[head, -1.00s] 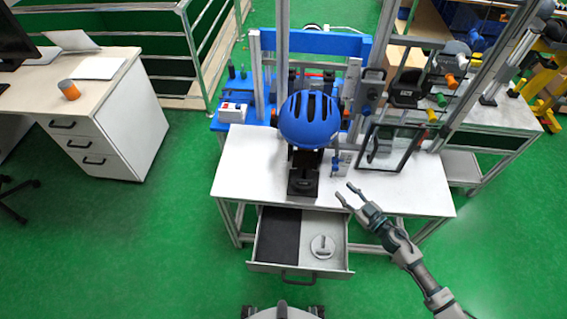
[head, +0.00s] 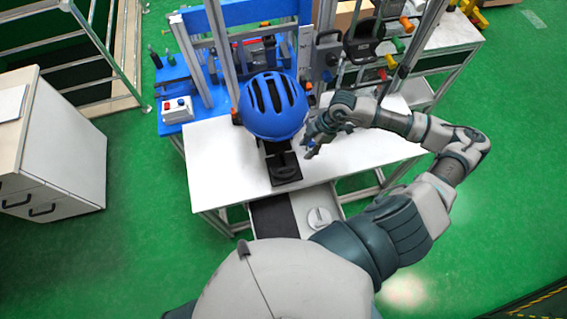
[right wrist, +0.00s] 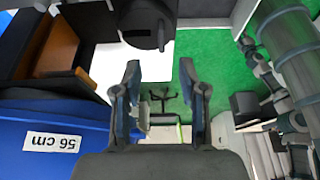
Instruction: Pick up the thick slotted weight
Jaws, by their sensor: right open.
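A round pale grey disc with a slot, which looks like the slotted weight (head: 319,217), lies in the right part of the open drawer (head: 337,197) under the bench. I cannot judge its thickness from here. My right gripper (head: 309,146) is over the white bench top, just right of the blue helmet (head: 272,108) and above and behind the drawer. In the right wrist view its two fingers (right wrist: 160,75) are spread with nothing held between them. The weight cannot be made out in that view. My left gripper is not in view.
The helmet sits above a black base (head: 283,166) on the white bench (head: 215,160). Metal uprights and a blue frame stand behind. A red-and-white switch box (head: 177,109) is at left. The wrist view shows a blue surface labelled "56 cm" (right wrist: 52,142) close by.

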